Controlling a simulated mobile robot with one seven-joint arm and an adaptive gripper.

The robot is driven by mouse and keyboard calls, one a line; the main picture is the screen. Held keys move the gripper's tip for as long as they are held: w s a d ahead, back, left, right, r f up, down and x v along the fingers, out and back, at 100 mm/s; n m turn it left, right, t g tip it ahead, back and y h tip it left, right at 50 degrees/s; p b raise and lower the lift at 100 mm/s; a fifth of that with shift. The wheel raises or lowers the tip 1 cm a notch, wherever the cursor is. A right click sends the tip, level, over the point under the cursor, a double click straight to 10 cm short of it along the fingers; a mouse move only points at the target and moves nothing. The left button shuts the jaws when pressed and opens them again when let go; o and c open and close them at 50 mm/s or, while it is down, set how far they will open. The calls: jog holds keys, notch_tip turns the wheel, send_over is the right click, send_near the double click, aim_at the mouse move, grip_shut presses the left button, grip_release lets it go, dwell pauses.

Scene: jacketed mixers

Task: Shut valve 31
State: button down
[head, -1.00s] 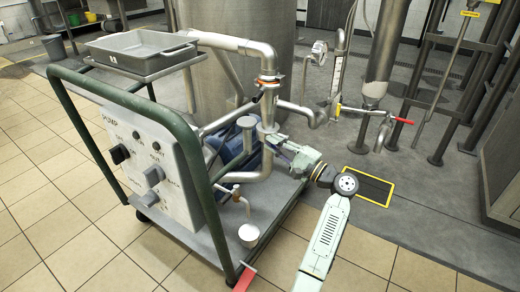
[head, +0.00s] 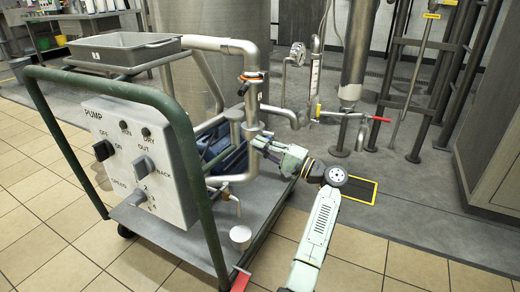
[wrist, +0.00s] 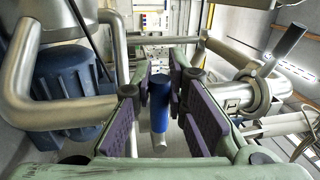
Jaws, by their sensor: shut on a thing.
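My gripper (head: 262,146) reaches in from the right, low beside the vertical steel pipe on the pump cart. In the wrist view my gripper (wrist: 160,88) has its purple-padded fingers on either side of a blue valve handle (wrist: 160,108), and is shut on it. The handle stands roughly upright in that view, with a metal end below. In the head view this handle is hidden by the gripper and pipe. No tag reading 31 is legible, so I cannot confirm the valve's number.
A blue motor (wrist: 70,88) and bent steel pipe (wrist: 20,70) lie left of the fingers. A clamped pipe joint (wrist: 255,92) is close on the right. The cart's green rail (head: 190,150) stands left of my arm. A red-handled valve (head: 380,119) is further right.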

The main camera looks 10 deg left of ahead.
jog(key=shift+f, duration=0.1)
jog(key=c, duration=1.6)
grip_release()
jog(key=shift+o, duration=0.2)
jog(key=v, duration=0.7)
jog(key=shift+d, duration=0.25)
